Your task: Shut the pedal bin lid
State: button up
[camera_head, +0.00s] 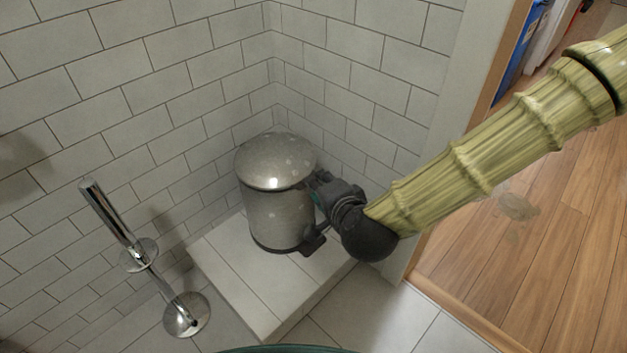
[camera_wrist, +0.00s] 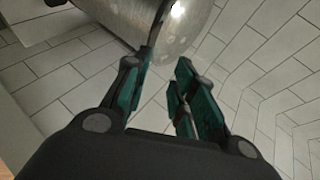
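The pedal bin (camera_head: 277,218) is a grey metal cylinder with a dark base, standing upright on a tiled ledge. Its domed lid (camera_head: 272,158) sits level on top, with no gap visible from this side. The dark pedal (camera_head: 313,243) sticks out low at the right front. My gripper (camera_head: 316,190) is at the right side of the bin, just below the lid's rim; whether it touches cannot be told. In the wrist view my gripper (camera_wrist: 165,68) shows two green-padded fingers apart, with nothing clearly held. The bin's metal surface (camera_wrist: 185,25) shows just beyond the fingertips.
White tiled walls (camera_head: 330,70) meet in a corner close behind the bin. A chrome stand (camera_head: 152,270) is on the left of the ledge (camera_head: 235,285). A white door frame (camera_head: 440,110) and wooden floor (camera_head: 530,240) lie to the right. The tiled floor in front is clear.

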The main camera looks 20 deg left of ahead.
jog(key=shift+v, duration=1.95)
jog(key=s+d+f+n+g+h+p, duration=0.2)
jog(key=s+d+f, duration=0.1)
jog(key=d+f, duration=0.55)
jog(key=s+d+f+n+g+h+p, duration=0.15)
jog(key=s+d+f+g, duration=0.35)
jog(key=f, duration=0.7)
jog(key=s+d+f+n+g+h+p, duration=0.1)
jog(key=s+d+f+h+p, duration=0.15)
jog(key=s+d, duration=0.4)
jog(key=s+d+f+n+g+h+p, duration=0.1)
jog(key=s+d+f+n, duration=0.2)
jog(key=d, duration=0.6)
jog(key=s+d+f+g+h+p, duration=0.1)
jog(key=s+d+f+p, duration=0.1)
jog(key=s+d+f, duration=0.45)
notch_tip(320, 180, up, 39)
jog(key=w+p, duration=0.2)
jog(key=p, duration=3.5)
jog(key=shift+d+r, duration=0.2)
jog(key=shift+d, duration=0.25)
